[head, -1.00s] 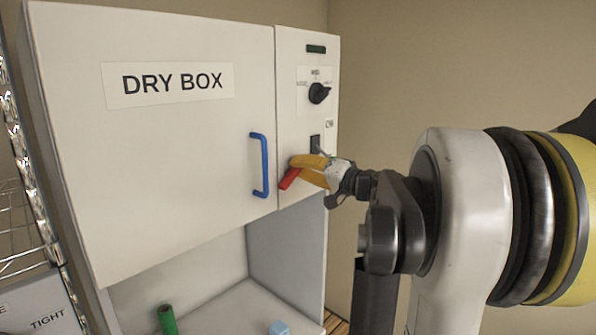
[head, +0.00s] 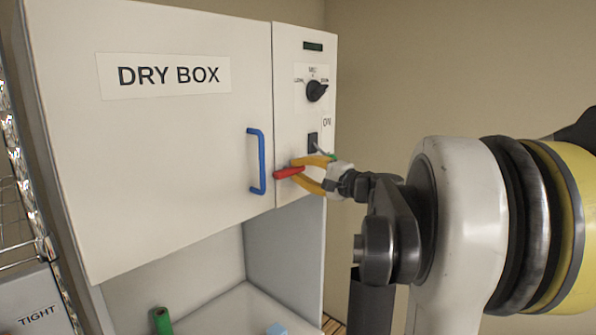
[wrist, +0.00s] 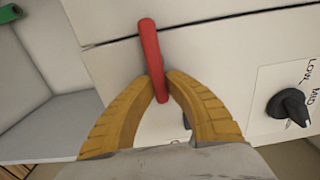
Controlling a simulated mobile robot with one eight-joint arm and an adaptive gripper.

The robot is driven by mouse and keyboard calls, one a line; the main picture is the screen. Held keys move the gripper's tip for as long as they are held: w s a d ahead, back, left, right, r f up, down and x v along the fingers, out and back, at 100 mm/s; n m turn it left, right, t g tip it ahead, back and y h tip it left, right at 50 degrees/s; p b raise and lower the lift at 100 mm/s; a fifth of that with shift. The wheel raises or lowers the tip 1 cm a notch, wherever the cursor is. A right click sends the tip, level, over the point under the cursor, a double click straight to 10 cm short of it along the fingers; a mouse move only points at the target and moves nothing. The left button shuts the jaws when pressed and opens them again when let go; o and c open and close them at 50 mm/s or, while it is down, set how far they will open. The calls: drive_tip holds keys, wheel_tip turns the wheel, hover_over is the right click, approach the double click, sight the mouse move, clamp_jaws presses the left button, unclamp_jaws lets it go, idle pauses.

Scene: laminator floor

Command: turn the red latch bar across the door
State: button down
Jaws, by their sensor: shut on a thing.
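The red latch bar (head: 289,173) is on the front of the dry box, low by the seam between the door (head: 180,130) and the control panel. It lies nearly level in the head view, its left end over the door's edge. My gripper (head: 303,173) has its yellow fingers closed around the bar. In the wrist view the red bar (wrist: 151,55) runs up between the fingertips of my gripper (wrist: 160,82) and crosses the seam. The bar's pivot is hidden by the fingers.
A blue door handle (head: 257,161) stands out just left of the bar. A black knob (head: 316,91) and a switch (head: 312,143) are above it on the panel. A green cylinder (head: 162,320) and a light blue block (head: 277,329) sit below.

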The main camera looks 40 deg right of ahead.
idle(0.4)
drive_tip(key=c, duration=1.4)
unclamp_jaws()
drive_tip(key=shift+s, duration=0.1)
drive_tip(key=s, duration=0.7)
drive_tip(key=s+d, duration=0.1)
drive_tip(key=s, duration=0.3)
drive_tip(key=shift+s, duration=0.35)
drive_tip(key=shift+a, duration=0.1)
